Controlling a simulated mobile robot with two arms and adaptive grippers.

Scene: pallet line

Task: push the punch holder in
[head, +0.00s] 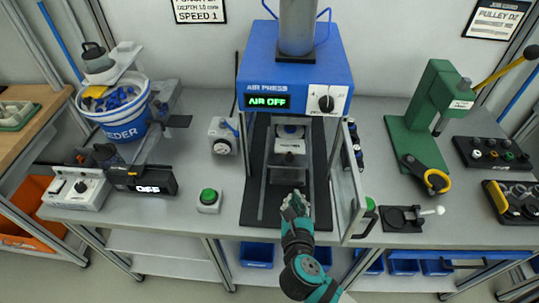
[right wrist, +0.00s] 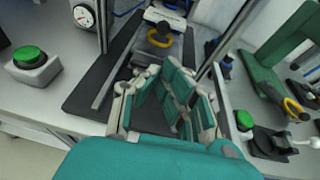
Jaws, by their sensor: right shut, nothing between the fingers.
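The blue air press (head: 295,75) stands at the middle of the bench, its display reading AIR OFF. Under its head, a grey block with a label, which looks like the punch holder (head: 290,146), sits between the press's posts. In the right wrist view, a yellow ring (right wrist: 160,40) shows at the press, with a pale labelled part (right wrist: 165,17) behind it. My right gripper (head: 294,198) is shut and empty, in front of the block and apart from it, over the front of the dark base plate (head: 254,205). My left gripper is out of view.
A green button box (head: 208,201) stands left of the press. An open clear door (head: 350,195) stands at its right front. A green hand press (head: 425,120) and a black fixture (head: 402,218) are further right. A feeder bucket (head: 120,112) is at left.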

